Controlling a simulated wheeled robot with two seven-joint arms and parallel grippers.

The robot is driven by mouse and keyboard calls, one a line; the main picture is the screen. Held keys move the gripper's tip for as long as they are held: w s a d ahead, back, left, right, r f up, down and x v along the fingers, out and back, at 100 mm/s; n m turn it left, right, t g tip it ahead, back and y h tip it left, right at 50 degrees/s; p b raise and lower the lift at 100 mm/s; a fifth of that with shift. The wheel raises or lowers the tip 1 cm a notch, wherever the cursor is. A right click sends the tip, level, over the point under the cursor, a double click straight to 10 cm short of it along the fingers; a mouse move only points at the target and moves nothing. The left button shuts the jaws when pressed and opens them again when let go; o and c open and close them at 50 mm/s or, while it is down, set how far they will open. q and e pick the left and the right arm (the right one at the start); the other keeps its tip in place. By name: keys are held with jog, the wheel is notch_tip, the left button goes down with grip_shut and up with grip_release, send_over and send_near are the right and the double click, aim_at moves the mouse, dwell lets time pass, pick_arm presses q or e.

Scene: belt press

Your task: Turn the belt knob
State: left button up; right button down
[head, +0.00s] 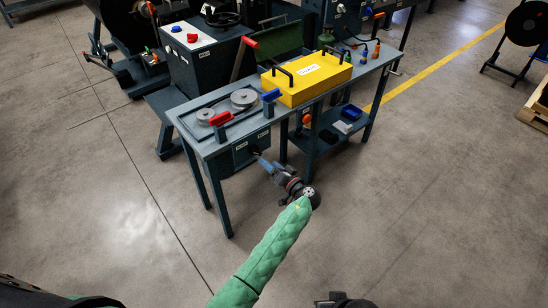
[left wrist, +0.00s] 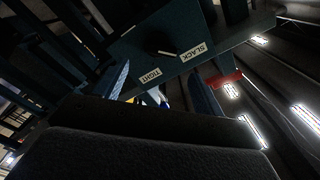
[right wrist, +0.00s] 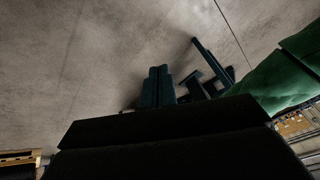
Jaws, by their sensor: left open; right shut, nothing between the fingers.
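The belt knob (left wrist: 170,52) is dark and hard to make out against its dark panel in the left wrist view. A pale line shows there, near the labels TIGHT (left wrist: 150,76) and SLACK (left wrist: 192,52). In the head view the panel (head: 240,156) hangs under the bench's front edge. My left gripper (head: 263,163) is in front of the panel, with its fingers pointing toward it. In the left wrist view its blue fingers (left wrist: 163,88) are apart, with nothing seen gripped. My right gripper (right wrist: 157,88) is shut and empty, with bare floor behind it.
The bench (head: 185,113) carries pulleys (head: 243,97), a red handle (head: 220,118), a blue handle (head: 271,95) and a yellow cover (head: 310,76) with black handles. A lower shelf holds a blue bin (head: 351,112). The floor (head: 420,190) in front and to the right is clear.

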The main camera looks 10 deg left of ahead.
aim_at(258, 153)
pick_arm(q)
jog(key=p+x, duration=0.1)
jog(key=x, duration=0.5)
jog(key=shift+w+a+r+p, duration=0.1)
jog(key=shift+w+a+p, duration=0.1)
jog(key=shift+p, duration=0.15)
jog(key=shift+w+a, duration=0.25)
jog(key=shift+a, duration=0.25)
pick_arm(e)
jog(key=shift+g+h, duration=0.4)
jog(key=shift+h, duration=0.1)
jog(key=d+r, duration=0.1)
jog(key=s+d+r, duration=0.1)
jog(key=d, duration=0.1)
jog(key=shift+s+r, duration=0.1)
jog(key=shift+r, duration=0.3)
pick_arm(q)
jog(key=shift+c, duration=0.9)
jog(key=c, duration=0.7)
jog(key=shift+c, duration=0.2)
pick_arm(e)
jog(key=shift+w+a+r, duration=0.1)
jog(key=shift+w+a, duration=0.1)
jog(key=shift+w, duration=0.1)
